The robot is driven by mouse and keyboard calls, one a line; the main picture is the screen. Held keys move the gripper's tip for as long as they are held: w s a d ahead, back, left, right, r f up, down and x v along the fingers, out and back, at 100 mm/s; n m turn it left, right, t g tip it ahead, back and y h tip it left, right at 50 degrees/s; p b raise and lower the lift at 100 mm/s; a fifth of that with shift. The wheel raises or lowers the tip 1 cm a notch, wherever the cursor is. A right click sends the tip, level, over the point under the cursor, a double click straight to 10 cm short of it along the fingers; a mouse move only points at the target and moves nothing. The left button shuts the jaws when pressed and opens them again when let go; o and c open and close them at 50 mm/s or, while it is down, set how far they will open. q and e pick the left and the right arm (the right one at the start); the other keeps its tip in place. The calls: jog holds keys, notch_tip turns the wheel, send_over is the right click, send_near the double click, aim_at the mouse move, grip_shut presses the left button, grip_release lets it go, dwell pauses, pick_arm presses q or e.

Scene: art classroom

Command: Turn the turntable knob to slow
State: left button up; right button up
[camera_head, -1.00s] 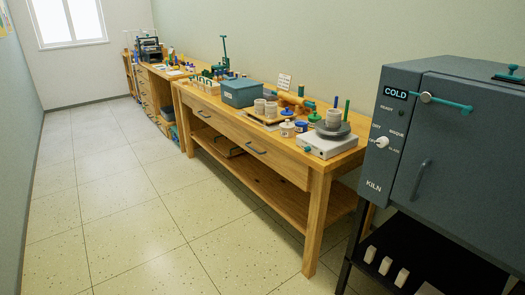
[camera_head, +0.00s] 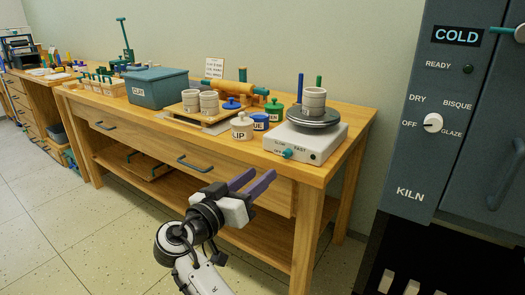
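The turntable (camera_head: 325,144) is a white box with a dark round wheel (camera_head: 313,118) on top, at the right end of the wooden table. Its teal knob (camera_head: 288,153) is on the front face, with small labels including SLOW and FAST around it. I cannot tell where the knob points. A pale ringed pot (camera_head: 313,100) stands on the wheel. My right gripper (camera_head: 258,180) has two purple fingers with a gap between them. It is empty, in front of the table, below and left of the knob in the picture, apart from it. My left gripper is not in view.
The wooden table (camera_head: 345,140) also holds lidded jars (camera_head: 242,127), a board with pots, and a teal box (camera_head: 157,88). A sign (camera_head: 214,68) stands behind. The grey kiln (camera_head: 425,100) is close on the right. Open floor (camera_head: 130,230) lies at the left.

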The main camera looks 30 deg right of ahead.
aim_at(285, 155)
jog(key=x, duration=0.9)
jog(key=shift+s+r, duration=0.2)
jog(key=shift+s, duration=0.1)
jog(key=shift+w+d+b, duration=0.25)
jog(key=shift+d+b, duration=0.05)
jog(key=shift+d, duration=0.25)
